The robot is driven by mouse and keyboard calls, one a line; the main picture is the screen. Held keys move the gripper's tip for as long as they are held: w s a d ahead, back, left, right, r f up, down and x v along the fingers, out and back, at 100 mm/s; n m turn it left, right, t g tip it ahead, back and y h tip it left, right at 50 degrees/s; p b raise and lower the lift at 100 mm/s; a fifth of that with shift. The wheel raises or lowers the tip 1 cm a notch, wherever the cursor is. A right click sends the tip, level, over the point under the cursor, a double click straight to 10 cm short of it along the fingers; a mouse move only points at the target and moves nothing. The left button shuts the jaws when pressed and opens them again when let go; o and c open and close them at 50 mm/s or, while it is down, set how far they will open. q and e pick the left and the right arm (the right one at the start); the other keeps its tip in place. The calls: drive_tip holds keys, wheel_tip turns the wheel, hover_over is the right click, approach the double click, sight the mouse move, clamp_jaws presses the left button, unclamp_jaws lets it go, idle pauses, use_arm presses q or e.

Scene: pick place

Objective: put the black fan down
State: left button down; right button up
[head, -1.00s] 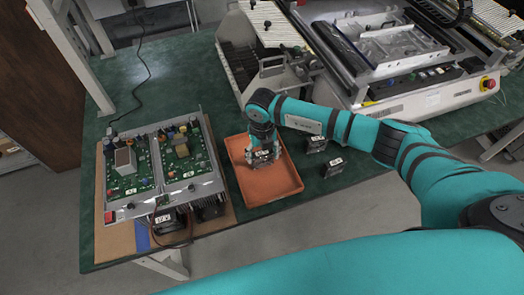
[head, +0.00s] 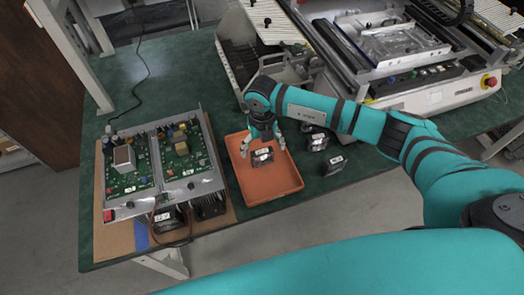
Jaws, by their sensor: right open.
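A black fan (head: 262,158) with a white label stands in the orange tray (head: 282,192), toward its back. My right gripper (head: 263,147) is open just above and behind this fan, with its fingers spread apart. I cannot tell whether a finger still touches the fan. More black fans stand on the green table right of the tray: one (head: 318,141) partly beside my forearm and one (head: 334,166) nearer the front. My left gripper is not in view.
A board assembly (head: 160,165) with green circuit boards and fans at its front sits left of the tray. A large machine (head: 400,60) fills the back right. The green table (head: 185,75) is clear at the back left.

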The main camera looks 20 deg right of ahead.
sight(262, 151)
wheel_tip(262, 151, up, 9)
drive_tip(key=b, duration=0.2)
drive_tip(key=shift+r, duration=0.1)
